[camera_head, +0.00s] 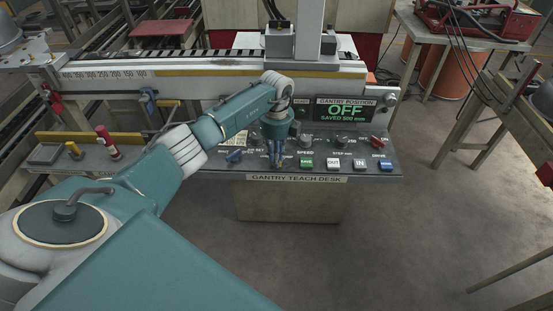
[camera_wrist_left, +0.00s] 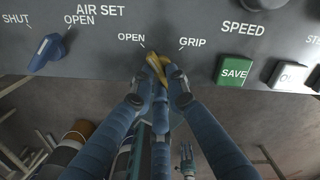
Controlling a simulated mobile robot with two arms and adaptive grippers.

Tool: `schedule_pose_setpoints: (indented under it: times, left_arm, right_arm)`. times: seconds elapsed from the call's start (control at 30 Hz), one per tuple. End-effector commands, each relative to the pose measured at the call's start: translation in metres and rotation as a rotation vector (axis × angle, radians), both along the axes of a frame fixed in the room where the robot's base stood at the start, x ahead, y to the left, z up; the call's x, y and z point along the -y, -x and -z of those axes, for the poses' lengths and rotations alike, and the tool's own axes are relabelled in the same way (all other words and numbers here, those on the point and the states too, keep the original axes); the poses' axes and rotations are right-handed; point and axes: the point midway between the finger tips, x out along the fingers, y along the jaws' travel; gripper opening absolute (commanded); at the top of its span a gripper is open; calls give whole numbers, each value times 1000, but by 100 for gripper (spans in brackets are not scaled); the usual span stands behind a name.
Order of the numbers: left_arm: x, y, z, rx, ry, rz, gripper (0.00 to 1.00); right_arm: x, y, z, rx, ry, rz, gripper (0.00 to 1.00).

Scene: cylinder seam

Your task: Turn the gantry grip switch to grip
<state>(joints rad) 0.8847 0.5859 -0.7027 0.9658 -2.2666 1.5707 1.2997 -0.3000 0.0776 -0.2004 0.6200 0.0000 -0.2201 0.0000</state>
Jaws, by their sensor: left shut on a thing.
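The gantry teach desk (camera_head: 340,162) stands in the middle of the head view. The grip switch, a yellow knob (camera_wrist_left: 154,62), shows in the left wrist view between the labels OPEN and GRIP. Its upper end leans left, toward OPEN. In the head view my left gripper (camera_head: 277,160) reaches down onto the desk's panel and hides most of the switch.
A blue AIR SET knob (camera_wrist_left: 47,52) is left of the switch. A green SAVE button (camera_wrist_left: 233,71) is to its right, with white and blue buttons beyond. The display (camera_head: 345,110) reads OFF. A red bottle-like item (camera_head: 107,141) stands at the left.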

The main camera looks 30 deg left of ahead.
Motion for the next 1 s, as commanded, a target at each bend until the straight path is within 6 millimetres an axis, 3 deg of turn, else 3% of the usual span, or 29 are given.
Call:
schedule_pose_setpoints:
  times: [1.0]
  left_arm:
    - [-8,0,2,1,-2,950,0]
  right_arm:
    - [3,0,72,0,4,-1,33]
